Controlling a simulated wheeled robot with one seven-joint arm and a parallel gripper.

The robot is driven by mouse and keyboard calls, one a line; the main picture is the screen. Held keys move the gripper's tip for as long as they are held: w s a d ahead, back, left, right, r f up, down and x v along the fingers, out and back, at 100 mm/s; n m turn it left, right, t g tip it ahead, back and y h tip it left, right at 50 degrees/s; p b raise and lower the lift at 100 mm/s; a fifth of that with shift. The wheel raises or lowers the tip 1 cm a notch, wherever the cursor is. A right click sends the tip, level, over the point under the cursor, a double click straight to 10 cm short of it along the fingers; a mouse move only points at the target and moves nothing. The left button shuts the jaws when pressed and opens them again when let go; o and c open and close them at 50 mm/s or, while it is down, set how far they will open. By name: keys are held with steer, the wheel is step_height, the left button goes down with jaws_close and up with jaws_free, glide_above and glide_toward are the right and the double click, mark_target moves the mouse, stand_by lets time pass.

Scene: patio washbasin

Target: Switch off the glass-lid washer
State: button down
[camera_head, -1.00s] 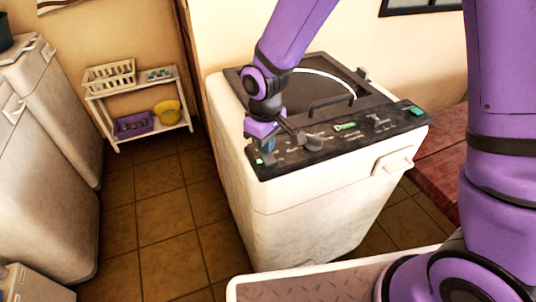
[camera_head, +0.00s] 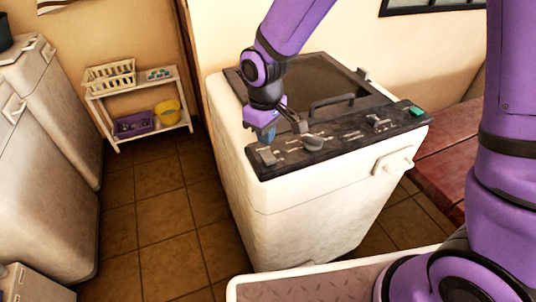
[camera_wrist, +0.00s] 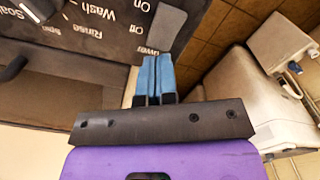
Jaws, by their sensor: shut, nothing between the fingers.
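The glass-lid washer (camera_head: 290,215) is a white top-loader with a dark lid (camera_head: 310,88) and a black control panel (camera_head: 340,140) along its front top edge. A grey power switch (camera_head: 267,155) sits at the panel's left end. No panel display is lit. My gripper (camera_head: 265,138) is shut and empty, just above and behind the switch.
Other white machines (camera_head: 40,150) stand at the left. A white shelf (camera_head: 140,105) with baskets is against the back wall. Tiled floor (camera_head: 165,215) is clear between them. A reddish bench (camera_head: 445,165) is at the right.

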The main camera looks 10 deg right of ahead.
mark_target(266, 152)
steer(key=shift+r, duration=1.8)
steer(key=s+d+r+m+t, duration=0.1)
steer(key=d+r+m, duration=0.1)
steer(key=d+r, duration=0.65)
steer(key=s+d+r+m+t, duration=0.2)
steer(key=s+d+r+m, duration=0.1)
steer(key=s+d+r, duration=0.3)
steer(key=s+d+r+m+t, duration=0.2)
steer(key=s+d+r+m, duration=0.2)
steer(key=s+d, duration=0.6)
steer(key=v, duration=0.3)
steer(key=shift+s+f, duration=0.1)
